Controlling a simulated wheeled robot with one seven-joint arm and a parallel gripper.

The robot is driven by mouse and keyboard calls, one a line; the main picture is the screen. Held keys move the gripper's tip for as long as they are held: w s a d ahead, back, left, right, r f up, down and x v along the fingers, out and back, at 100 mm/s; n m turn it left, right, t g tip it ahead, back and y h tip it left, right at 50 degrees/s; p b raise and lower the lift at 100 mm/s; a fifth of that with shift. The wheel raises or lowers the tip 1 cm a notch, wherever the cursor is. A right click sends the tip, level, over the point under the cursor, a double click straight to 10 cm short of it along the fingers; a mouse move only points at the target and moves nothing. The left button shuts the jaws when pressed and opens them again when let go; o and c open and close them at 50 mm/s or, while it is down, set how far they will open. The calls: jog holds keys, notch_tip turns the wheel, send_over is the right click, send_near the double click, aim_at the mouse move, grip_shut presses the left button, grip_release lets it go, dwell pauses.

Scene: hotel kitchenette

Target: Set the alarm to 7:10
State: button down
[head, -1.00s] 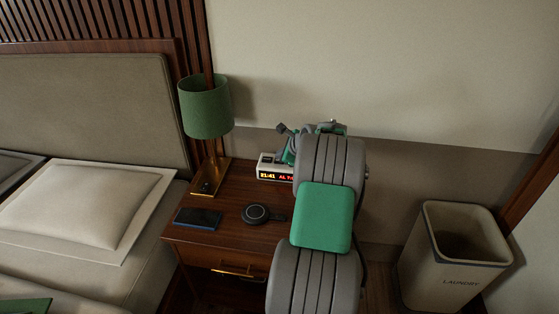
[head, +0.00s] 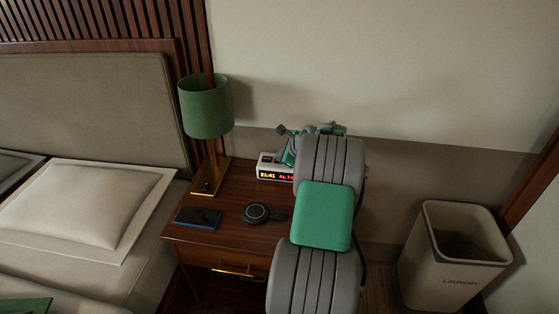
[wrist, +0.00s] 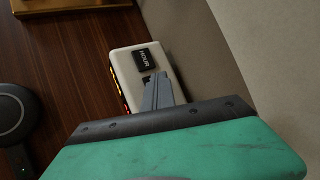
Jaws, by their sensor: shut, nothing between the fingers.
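The alarm clock (head: 267,168) is a small pale box at the back of the nightstand. Its front display shows 21:41 in amber and red text starting "AL", the rest cut off by my arm. In the wrist view the clock (wrist: 126,62) shows its top with a black button marked HOUR (wrist: 146,56). My gripper (wrist: 150,80) is shut and empty, its fingertips over the clock's top beside the HOUR button. A dark part beside the tips is mostly covered by the fingers. I cannot tell whether the tips touch it. In the head view my arm hides the clock's right part.
The nightstand (head: 215,240) also holds a green lamp (head: 206,108), a dark phone (head: 198,218) and a round black charger (head: 255,213). The wall stands close behind the clock. A laundry bin (head: 455,270) is on the floor at right, a bed at left.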

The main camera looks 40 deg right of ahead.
jog(key=shift+r+p, duration=0.75)
jog(key=shift+p, duration=0.15)
notch_tip(320, 180, up, 5)
jog(key=p, duration=0.4)
jog(key=shift+p, duration=0.3)
dwell(1.9)
